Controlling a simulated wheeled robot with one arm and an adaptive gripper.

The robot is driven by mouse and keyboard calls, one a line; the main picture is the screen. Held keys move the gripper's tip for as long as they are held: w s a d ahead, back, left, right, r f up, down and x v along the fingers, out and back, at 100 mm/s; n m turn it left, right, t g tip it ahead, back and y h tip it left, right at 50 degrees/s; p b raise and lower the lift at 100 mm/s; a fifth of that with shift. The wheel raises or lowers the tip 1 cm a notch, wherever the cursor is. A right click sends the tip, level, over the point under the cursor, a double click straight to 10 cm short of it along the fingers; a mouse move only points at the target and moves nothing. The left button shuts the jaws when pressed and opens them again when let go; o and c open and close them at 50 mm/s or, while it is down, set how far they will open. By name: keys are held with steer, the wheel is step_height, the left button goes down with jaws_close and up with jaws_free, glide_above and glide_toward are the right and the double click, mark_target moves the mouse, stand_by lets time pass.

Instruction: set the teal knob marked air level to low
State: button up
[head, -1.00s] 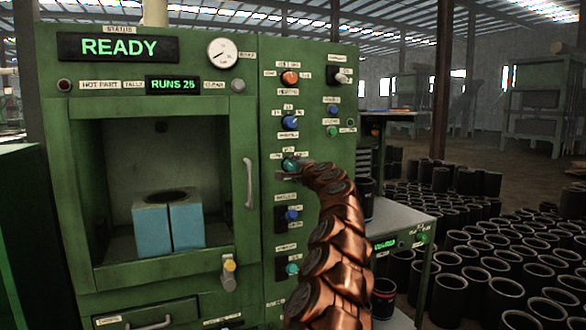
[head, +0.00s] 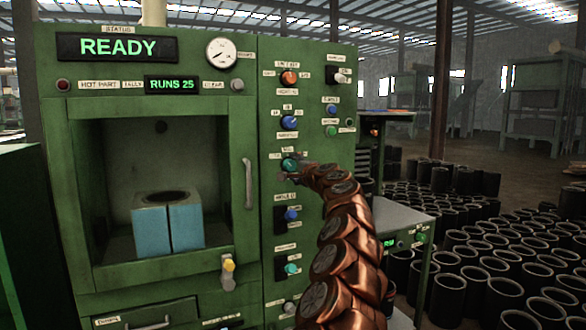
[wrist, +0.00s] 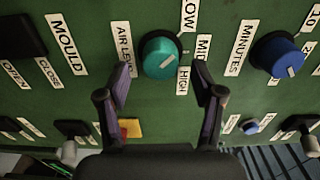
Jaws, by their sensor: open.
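The round teal air level knob (wrist: 158,53) shows in the wrist view, with a short white mark on its face. Its LOW label (wrist: 189,14) is above right, MID (wrist: 203,48) to the right and HIGH (wrist: 183,80) below right. I cannot tell for sure which label the mark points at. My gripper (wrist: 160,70) is open, with one finger on each side just below the knob, and nothing between the jaws. In the head view the teal knob (head: 288,164) sits on the green panel, with my gripper (head: 298,171) close beside it, partly hiding its surroundings.
A blue knob marked minutes (wrist: 277,54) is to the right in the wrist view, and a dark mould switch (wrist: 22,38) to the left. Other knobs, a door handle (head: 248,183) and a side table (head: 402,218) surround the arm. Black sleeves (head: 480,240) crowd the floor at right.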

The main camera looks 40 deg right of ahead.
steer(key=shift+v, duration=0.9)
steer(key=shift+s+a, duration=0.3)
steer(key=shift+s, duration=0.25)
glide_toward(292, 166)
steer(key=v, duration=0.2)
steer(key=shift+s+r, duration=0.1)
steer(key=shift+s, duration=0.15)
steer(key=shift+a, duration=0.1)
